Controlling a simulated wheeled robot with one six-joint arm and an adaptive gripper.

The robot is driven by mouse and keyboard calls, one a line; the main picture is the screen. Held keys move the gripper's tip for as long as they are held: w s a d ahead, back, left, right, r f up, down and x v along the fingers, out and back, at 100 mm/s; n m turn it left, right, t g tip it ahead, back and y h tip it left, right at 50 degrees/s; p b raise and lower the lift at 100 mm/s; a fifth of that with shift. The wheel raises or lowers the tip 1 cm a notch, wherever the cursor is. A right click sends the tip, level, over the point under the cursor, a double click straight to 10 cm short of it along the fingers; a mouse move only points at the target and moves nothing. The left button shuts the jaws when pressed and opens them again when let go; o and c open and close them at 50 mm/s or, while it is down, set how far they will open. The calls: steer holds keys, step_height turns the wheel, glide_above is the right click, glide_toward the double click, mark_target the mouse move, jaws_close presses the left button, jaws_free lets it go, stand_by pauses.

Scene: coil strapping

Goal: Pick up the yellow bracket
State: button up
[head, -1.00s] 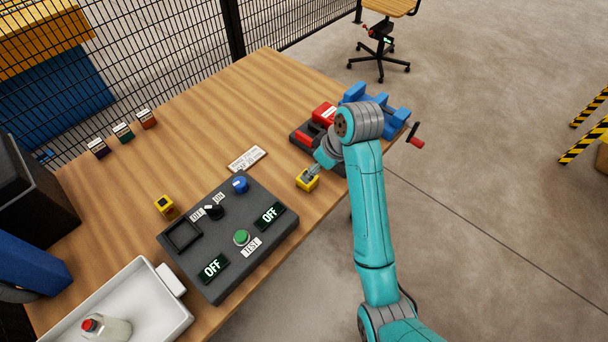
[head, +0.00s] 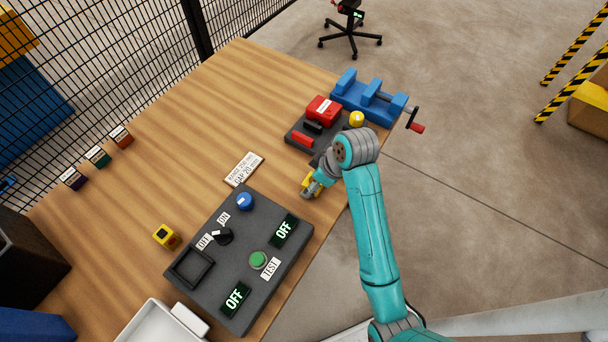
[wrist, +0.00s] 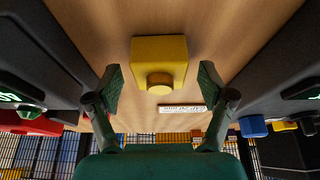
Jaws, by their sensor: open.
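The yellow bracket (wrist: 160,52) is a yellow block with a round boss on the face toward me, on the wooden table. In the head view the yellow bracket (head: 309,183) is partly hidden by my gripper (head: 316,184), which is right at it, between the control panel and the dark tray. In the wrist view my gripper (wrist: 160,82) is open, with one finger on each side of the bracket and a visible gap on both sides. The fingers do not appear to touch it.
A dark control panel (head: 209,297) with buttons and two OFF displays stands left of my gripper. A dark tray (head: 331,145) with red parts and a blue vise (head: 343,91) are behind it. Another yellow block (head: 167,237) sits farther left.

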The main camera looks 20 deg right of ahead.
steer(key=shift+f, duration=0.4)
steer(key=shift+w+a, duration=0.1)
steer(key=c, duration=1.4)
steer(key=shift+r, duration=0.1)
